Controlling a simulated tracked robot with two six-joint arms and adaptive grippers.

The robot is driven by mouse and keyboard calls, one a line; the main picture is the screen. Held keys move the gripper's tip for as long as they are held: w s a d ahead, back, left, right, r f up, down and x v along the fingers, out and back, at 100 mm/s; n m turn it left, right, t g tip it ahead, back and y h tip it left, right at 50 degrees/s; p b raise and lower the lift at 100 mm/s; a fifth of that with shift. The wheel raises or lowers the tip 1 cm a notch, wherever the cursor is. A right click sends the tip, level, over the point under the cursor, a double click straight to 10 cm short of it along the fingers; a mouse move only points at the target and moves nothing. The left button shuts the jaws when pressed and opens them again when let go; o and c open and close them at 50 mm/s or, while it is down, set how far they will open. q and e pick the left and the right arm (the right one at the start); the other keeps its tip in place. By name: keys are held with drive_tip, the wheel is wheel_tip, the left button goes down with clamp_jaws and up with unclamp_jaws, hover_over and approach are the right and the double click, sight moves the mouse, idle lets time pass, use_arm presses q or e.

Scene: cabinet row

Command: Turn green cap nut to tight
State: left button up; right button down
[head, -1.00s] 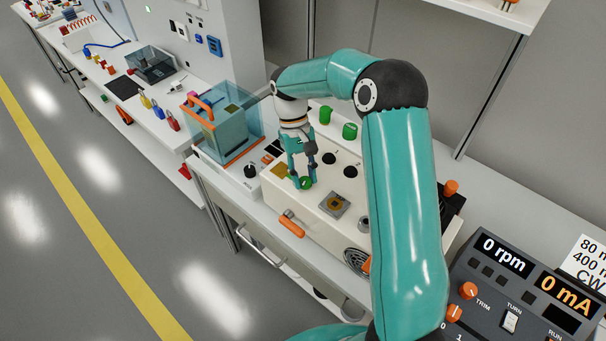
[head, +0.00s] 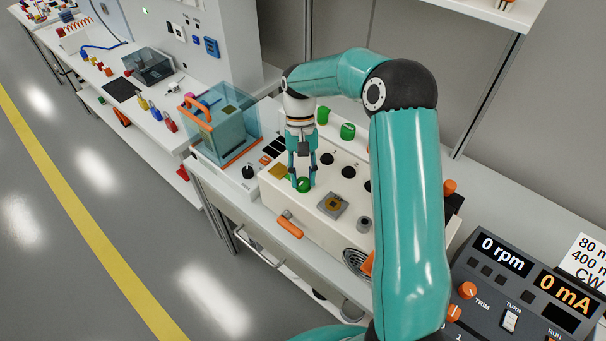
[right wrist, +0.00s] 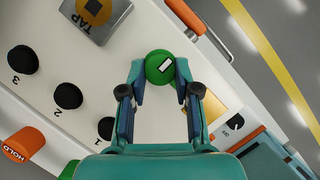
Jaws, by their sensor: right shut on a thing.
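The green cap nut (head: 303,185) sits on the front part of the cream box's top (head: 282,203). In the right wrist view the green cap nut (right wrist: 160,67) is round with a white rectangular mark on its top. My right gripper (head: 302,182) points down at it, and its two fingers (right wrist: 160,78) are shut on opposite sides of the nut. Whether the nut is seated tight cannot be told. My left gripper is not in view.
Black numbered knobs (right wrist: 68,96) and a TAP plate (right wrist: 95,12) are near the nut. Two green parts (head: 348,131) stand behind. An orange handle (head: 290,227) is at the box's front. A clear case (head: 225,125) stands at left, and a control panel (head: 510,285) at right.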

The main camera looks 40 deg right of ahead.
drive_tip(key=c, duration=0.8)
unclamp_jaws()
drive_tip(key=v, duration=1.2)
